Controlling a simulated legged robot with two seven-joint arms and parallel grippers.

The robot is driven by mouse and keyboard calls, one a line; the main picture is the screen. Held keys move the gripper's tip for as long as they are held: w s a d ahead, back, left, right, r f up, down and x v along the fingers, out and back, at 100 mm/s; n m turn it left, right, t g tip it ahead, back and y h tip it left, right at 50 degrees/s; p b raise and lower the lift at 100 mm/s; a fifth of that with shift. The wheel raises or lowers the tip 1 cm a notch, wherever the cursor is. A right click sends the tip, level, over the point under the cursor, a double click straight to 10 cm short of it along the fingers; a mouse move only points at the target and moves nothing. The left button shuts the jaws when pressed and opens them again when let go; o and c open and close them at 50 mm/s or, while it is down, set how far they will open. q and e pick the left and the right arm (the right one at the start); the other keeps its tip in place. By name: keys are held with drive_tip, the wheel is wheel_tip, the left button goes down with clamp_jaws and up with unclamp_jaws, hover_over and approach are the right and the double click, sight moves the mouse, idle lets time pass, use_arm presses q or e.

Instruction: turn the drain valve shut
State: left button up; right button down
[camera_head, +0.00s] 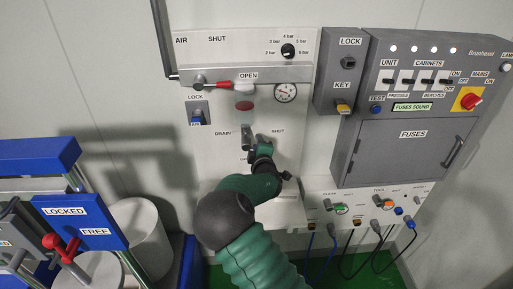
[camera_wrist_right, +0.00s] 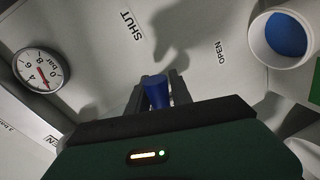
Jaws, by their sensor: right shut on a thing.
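The drain valve's blue handle (camera_wrist_right: 157,92) shows in the right wrist view between the two dark fingers of my right gripper (camera_wrist_right: 157,95). The gripper is shut on it. A SHUT label (camera_wrist_right: 132,25) lies up and left of the handle and an OPEN label (camera_wrist_right: 220,50) up and right. In the head view my right gripper (camera_head: 258,142) is at the panel (camera_head: 212,165), between the DRAIN label (camera_head: 223,134) and the SHUT label (camera_head: 278,131). There the gripper hides the handle. The valve's exact angle cannot be told. My left gripper is not in view.
A red lever (camera_head: 215,84) and a pressure gauge (camera_head: 285,93) sit above the gripper. A key box (camera_head: 342,75) and a fuse cabinet (camera_head: 405,150) stand to the right. Cabled sockets (camera_head: 375,200) are lower right. A blue frame (camera_head: 80,218) and white drums (camera_head: 140,235) stand lower left.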

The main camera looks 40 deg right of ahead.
drive_tip(key=shift+r+n+h, duration=0.3)
drive_tip(key=shift+r+n, duration=0.05)
drive_tip(key=shift+n, duration=0.85)
drive_tip(key=c, duration=1.4)
unclamp_jaws()
drive_tip(key=shift+c, duration=0.2)
drive_tip(key=o, duration=0.3)
drive_tip(key=shift+w+a, duration=0.1)
drive_tip(key=shift+r, duration=0.15)
